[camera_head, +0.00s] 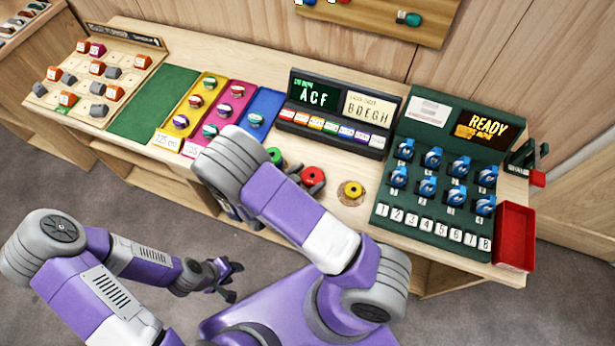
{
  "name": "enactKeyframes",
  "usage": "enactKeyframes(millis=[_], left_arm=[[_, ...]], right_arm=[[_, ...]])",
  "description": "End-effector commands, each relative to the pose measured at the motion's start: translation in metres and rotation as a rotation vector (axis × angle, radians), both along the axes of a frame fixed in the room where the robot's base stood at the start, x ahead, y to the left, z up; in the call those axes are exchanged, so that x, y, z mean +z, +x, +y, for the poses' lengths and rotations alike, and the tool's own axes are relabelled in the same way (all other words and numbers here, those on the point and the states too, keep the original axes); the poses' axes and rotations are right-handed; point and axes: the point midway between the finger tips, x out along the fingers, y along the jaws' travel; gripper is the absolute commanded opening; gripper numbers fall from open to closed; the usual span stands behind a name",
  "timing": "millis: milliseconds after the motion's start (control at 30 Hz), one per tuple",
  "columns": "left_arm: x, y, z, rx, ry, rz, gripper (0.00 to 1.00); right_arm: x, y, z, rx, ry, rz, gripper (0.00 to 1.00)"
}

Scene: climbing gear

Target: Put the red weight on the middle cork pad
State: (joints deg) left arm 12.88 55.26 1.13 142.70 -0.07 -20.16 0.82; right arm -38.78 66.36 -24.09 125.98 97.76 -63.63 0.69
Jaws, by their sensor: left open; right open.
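The red weight (313,173), a disc with a dark centre, shows just beyond my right arm on the wooden bench. It stands between a green weight (275,155) and a yellow weight (352,188). The yellow weight is on a round cork pad (345,200). My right arm hides what is under the red weight, so I cannot tell whether it is on the middle pad. My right gripper (306,178) is mostly hidden behind my arm; its dark fingers show open close beside the red weight. My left gripper (228,280) is open and empty, in front of the bench.
A green READY console (450,205) with blue devices and a red tray (515,237) stand at the right. A dark display box (335,112) is behind the weights. A bare green mat (152,103) is clear.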

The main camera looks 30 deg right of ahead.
Motion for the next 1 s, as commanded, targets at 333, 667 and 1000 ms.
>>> enactKeyframes(millis=[333,667,1000], left_arm=[[0.001,0.000,0.000,0.000,0.000,0.000,0.43],[0.010,0.000,0.000,0.000,0.000,0.000,0.43],[0.016,0.000,0.000,0.000,0.000,0.000,0.43]], right_arm=[[-0.004,-0.008,-0.002,-0.015,0.008,0.017,0.95],[0.022,-0.018,0.044,-0.006,0.008,0.009,0.95],[0.045,-0.035,0.097,-0.006,0.006,0.007,0.95]])
